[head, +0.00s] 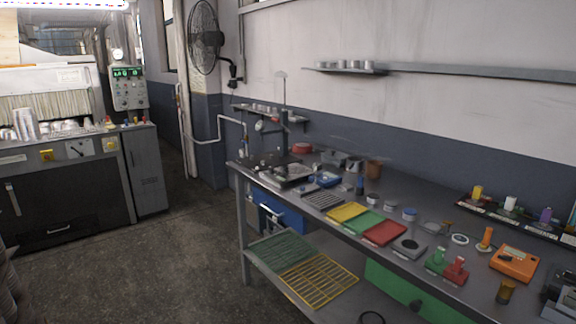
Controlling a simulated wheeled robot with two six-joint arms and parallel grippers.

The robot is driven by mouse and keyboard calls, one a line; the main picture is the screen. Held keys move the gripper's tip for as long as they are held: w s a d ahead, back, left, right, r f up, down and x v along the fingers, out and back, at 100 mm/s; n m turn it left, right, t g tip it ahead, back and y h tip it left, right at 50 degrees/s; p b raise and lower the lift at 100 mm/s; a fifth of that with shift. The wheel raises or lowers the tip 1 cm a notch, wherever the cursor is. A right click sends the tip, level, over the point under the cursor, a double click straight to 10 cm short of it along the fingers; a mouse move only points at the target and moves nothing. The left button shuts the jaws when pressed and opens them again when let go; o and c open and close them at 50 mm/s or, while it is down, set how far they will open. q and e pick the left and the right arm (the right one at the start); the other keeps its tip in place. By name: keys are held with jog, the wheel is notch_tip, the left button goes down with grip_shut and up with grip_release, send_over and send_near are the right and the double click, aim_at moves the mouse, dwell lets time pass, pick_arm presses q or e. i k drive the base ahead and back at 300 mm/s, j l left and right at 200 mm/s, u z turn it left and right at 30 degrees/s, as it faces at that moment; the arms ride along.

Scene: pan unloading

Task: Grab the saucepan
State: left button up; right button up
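I cannot make out a saucepan for certain in the head view. Shiny metal vessels (26,124) stand on the counter of the grey machine at the left, too small and crowded to tell apart. Neither of my grippers shows in this view.
A long metal workbench (335,205) runs along the right, with yellow, green and red trays (384,233) and several small items on it. Its lower shelf holds a yellow rack (318,280). The grey machine (60,192) stands at the left. The floor (170,255) between them is clear.

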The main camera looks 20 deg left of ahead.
aim_at(354, 164)
jog(key=u, duration=0.15)
jog(key=i+j+z, duration=0.15)
jog(key=z, duration=0.35)
jog(key=j+z, duration=0.3)
jog(key=z, duration=0.15)
jog(key=i+j+z, duration=0.1)
jog(key=j+z, duration=0.15)
jog(key=z, duration=0.25)
